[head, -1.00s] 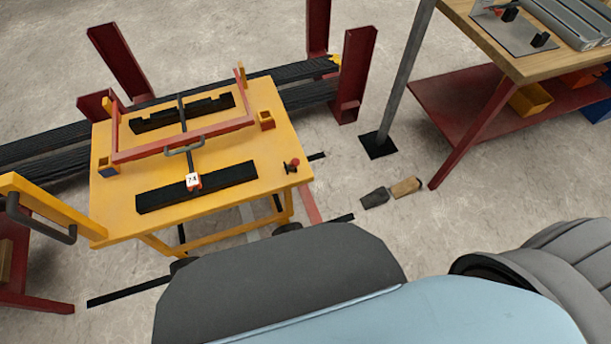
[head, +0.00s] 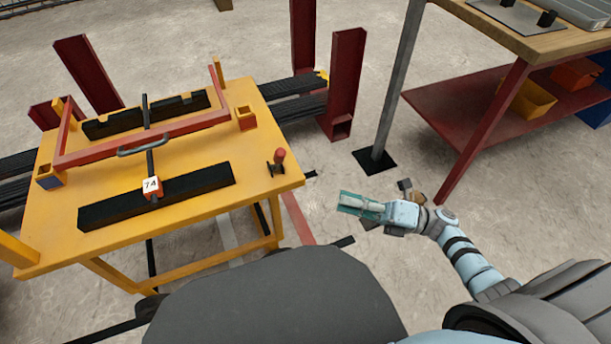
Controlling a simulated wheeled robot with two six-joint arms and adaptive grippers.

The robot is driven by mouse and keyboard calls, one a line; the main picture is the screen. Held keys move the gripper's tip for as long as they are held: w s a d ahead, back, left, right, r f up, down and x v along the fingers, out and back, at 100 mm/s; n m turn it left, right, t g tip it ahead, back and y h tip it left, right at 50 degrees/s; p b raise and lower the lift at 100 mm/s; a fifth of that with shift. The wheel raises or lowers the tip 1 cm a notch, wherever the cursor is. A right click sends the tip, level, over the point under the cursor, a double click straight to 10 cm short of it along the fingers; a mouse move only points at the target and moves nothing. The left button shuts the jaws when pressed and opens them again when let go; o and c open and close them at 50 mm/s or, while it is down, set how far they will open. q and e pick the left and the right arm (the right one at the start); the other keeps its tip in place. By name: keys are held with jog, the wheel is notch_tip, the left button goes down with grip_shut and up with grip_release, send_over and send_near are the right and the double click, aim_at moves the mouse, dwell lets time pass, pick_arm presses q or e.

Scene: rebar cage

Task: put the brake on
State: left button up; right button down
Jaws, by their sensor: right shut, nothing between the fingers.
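A yellow cart (head: 208,200) stands at the left with its flat top facing me. A small lever with a red knob (head: 280,155) stands up near the right edge of the cart top. It appears to be the brake lever. My right gripper (head: 345,203) is shut and empty. In the picture it is to the right of the lever and lower, clear of the cart top. My left gripper is out of view.
A red frame with a grey handle (head: 145,145) and a black bar with a tag "74" (head: 152,186) are on the cart. A grey post (head: 393,90) and a workbench with a red shelf (head: 455,115) stand to the right. Bare floor lies between.

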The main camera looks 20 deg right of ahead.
jog(key=p, duration=0.1)
send_near(278, 160)
jog(key=s+a+f, duration=0.2)
jog(key=a, duration=0.2)
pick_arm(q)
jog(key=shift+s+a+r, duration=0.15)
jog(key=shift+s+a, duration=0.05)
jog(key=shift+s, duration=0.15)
pick_arm(e)
jog(key=w, duration=0.1)
jog(key=w+a+r, duration=0.1)
jog(key=w+r, duration=0.1)
jog(key=shift+w+a+r, duration=0.2)
jog(key=shift+w+a, duration=0.05)
jog(key=shift+a, duration=0.15)
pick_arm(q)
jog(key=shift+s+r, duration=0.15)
pick_arm(e)
jog(key=shift+r, duration=0.1)
